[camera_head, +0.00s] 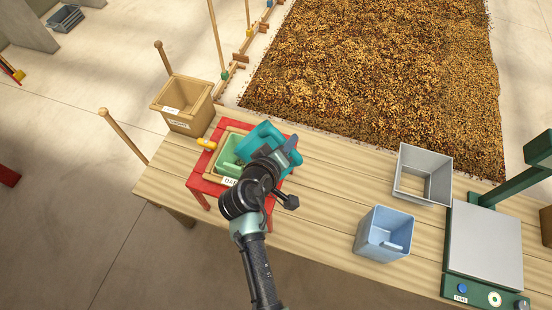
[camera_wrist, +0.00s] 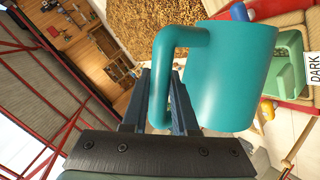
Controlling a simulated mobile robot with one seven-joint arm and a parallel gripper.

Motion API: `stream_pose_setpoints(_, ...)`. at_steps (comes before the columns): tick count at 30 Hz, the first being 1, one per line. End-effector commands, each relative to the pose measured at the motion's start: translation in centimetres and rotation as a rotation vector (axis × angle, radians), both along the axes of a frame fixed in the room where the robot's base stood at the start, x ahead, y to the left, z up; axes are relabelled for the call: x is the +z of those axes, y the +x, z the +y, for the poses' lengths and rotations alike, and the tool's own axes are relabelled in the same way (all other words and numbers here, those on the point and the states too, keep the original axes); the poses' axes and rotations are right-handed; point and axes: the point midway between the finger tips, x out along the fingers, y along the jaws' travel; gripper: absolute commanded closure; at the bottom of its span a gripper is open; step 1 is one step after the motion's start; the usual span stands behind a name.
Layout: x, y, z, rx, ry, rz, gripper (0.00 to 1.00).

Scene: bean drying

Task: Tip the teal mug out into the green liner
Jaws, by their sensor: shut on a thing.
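The teal mug (camera_head: 262,137) is held in the air beside and partly over the green liner (camera_head: 229,157), and looks tilted toward it. My gripper (camera_head: 287,153) is shut on the mug's handle; the wrist view shows the fingers (camera_wrist: 160,88) at the handle and the mug body (camera_wrist: 232,75) to their right. The green liner sits in a pale wooden frame on a red stand, with a label reading DARK in the wrist view, where the liner (camera_wrist: 288,65) is at the right edge. The mug's inside and any contents are hidden.
A tan labelled box (camera_head: 186,104) stands behind left of the red stand (camera_head: 203,187). A blue container (camera_head: 383,234), a grey open bin (camera_head: 424,162) and a scale (camera_head: 484,245) stand on the right of the wooden table (camera_head: 315,222). The table between is clear. Beans cover the floor behind.

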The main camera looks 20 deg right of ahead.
Motion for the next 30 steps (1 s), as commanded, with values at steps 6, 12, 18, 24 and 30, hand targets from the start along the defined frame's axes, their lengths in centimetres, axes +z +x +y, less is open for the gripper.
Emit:
stream_pose_setpoints(6,-0.1,-0.7,-0.6,0.001,0.054,-0.075,1.0)
stream_pose_setpoints(12,-0.2,-0.7,-0.6,0.001,0.056,-0.077,1.0)
stream_pose_setpoints(18,-2.0,-1.8,-1.4,-0.002,0.144,-0.194,1.0)
stream_pose_setpoints(24,-2.0,-2.3,-1.8,0.001,0.206,-0.28,1.0)
stream_pose_setpoints(30,-1.8,-2.3,-1.8,0.0,0.209,-0.282,1.0)
